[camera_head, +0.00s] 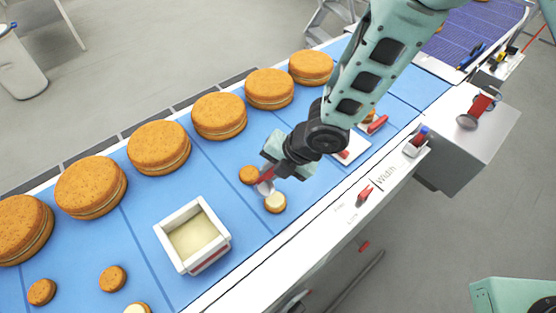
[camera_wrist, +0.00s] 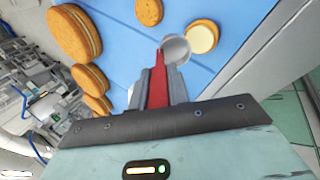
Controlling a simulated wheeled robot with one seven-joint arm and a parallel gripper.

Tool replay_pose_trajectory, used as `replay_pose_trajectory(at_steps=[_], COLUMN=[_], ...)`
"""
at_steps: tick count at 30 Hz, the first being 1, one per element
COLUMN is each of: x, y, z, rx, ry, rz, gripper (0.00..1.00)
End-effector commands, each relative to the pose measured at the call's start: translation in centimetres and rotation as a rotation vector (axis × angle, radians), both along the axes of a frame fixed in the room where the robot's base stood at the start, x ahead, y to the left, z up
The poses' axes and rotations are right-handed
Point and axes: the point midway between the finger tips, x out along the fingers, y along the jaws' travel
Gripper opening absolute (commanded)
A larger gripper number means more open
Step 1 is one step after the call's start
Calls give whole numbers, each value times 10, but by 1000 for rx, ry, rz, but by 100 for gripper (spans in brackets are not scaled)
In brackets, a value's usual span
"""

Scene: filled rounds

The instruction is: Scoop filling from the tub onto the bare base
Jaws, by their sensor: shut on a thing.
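My gripper (camera_head: 275,171) is shut on the red handle of a scoop (camera_wrist: 159,80). The scoop's silver bowl (camera_head: 265,188) hangs low over the belt, just beside a small round (camera_head: 275,203) with a pale top and brown edge. In the wrist view the bowl (camera_wrist: 176,50) is next to that pale-topped round (camera_wrist: 201,37); I cannot tell whether they touch or whether the bowl holds filling. A small brown round (camera_head: 249,175) lies left of the bowl. The white square tub (camera_head: 166,237), with cream-coloured filling (camera_head: 193,238) inside, stands to the lower left.
Large filled rounds (camera_head: 159,148) line the far side of the blue belt (camera_head: 235,240). Two small brown rounds (camera_head: 42,291) (camera_head: 113,278) and another pale-topped one (camera_head: 137,308) lie left of the tub. A white board (camera_head: 352,149) lies right of my gripper. A panel marked "Width" (camera_head: 386,174) borders the belt.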

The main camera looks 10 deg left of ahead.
Motion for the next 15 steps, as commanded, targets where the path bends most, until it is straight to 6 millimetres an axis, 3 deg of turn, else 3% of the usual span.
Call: replay_pose_trajectory(at_steps=[1, 15], x=[0, 4], y=[3, 21], z=[7, 13], rx=[-20, -219], ry=[5, 46], rz=[2, 1], gripper=[0, 0])
